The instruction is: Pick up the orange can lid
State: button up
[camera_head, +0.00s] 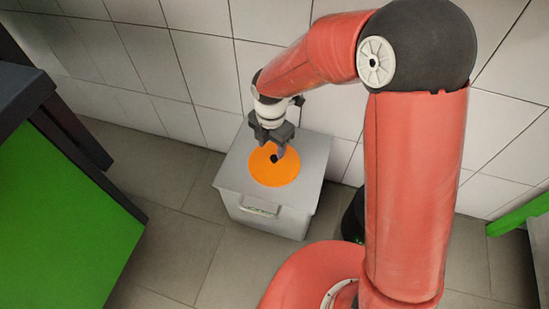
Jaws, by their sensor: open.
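The orange can lid (270,173) is a flat round disc with a dark spot near its middle. It lies on the top of a grey box-shaped can (232,168) that stands on the floor. My gripper (275,155) is above the lid, near its centre and upper edge in the view, with its fingers pointing down. It is open and hides part of the lid. Whether the fingers touch the lid cannot be told from this angle.
The grey can has a handle (260,210) on its front face. A white tiled wall (205,65) stands close behind it. A green cabinet with a dark top (50,215) is at the left. Tiled floor (175,240) lies free between cabinet and can.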

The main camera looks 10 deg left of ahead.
aim_at(274, 157)
jog(key=f, duration=0.5)
jog(key=shift+w+d+f+b, duration=0.15)
jog(key=shift+w+d+b, duration=0.15)
jog(key=shift+d+b, duration=0.05)
jog(key=shift+c, duration=0.3)
grip_shut()
